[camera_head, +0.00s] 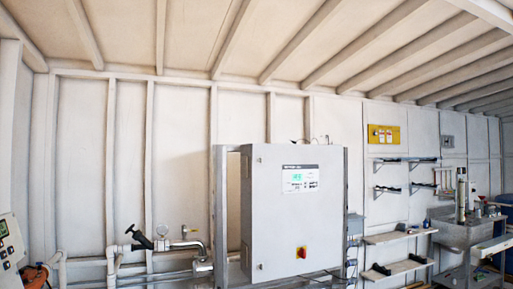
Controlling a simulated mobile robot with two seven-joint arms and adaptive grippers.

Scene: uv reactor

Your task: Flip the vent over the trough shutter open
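A grey trough-like basin (468,236) stands against the wall at the far right. On the wall above and a little left of it is a small grey square fitting (447,141). It may be the vent, but it is too small to tell whether it has a shutter or how one stands. Neither of my grippers is in view.
A large grey control cabinet (290,225) stands in the centre. Pipes with a black-handled valve (140,237) run to its left. A yellow panel (384,136) hangs above wall shelves (398,236) on the right. A tall cylinder (461,195) stands by the basin. The floor is hidden.

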